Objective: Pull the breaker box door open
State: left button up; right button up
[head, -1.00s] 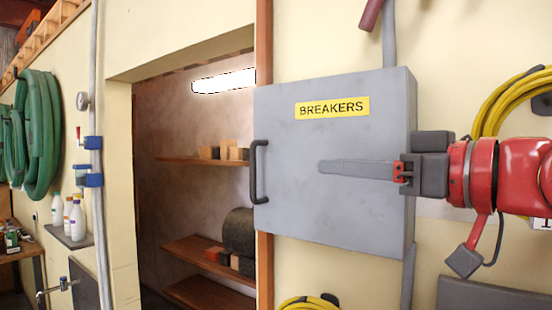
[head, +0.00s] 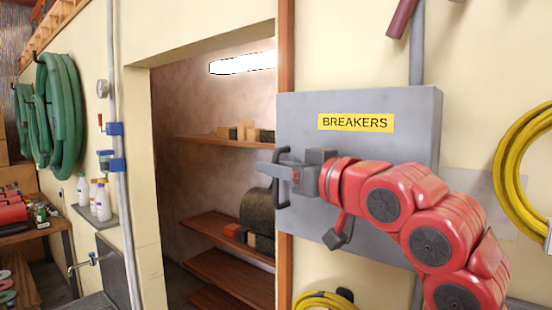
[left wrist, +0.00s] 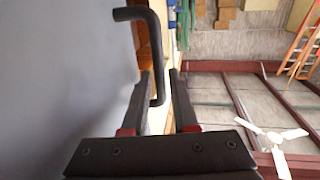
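The grey breaker box (head: 400,108) hangs on the wall with a yellow BREAKERS label, and its door looks closed. The dark bar handle (head: 281,197) is at the door's left edge, partly hidden behind my gripper. My left gripper (head: 268,166) is at the handle, its red arm crossing the front of the box. In the left wrist view the handle (left wrist: 154,50) bends down between the two fingers of the left gripper (left wrist: 160,75). The fingers are apart, with a visible gap between the handle and the right finger. My right gripper is not in view.
An open doorway with wooden shelves (head: 215,228) lies left of the box. A wooden post (head: 286,50) stands at the box's left edge. A yellow hose coil (head: 510,165) hangs to the right. Green hoses (head: 60,115) and white bottles (head: 102,200) are far left.

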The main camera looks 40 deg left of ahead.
pick_arm(q)
grip_shut()
dwell(1.5)
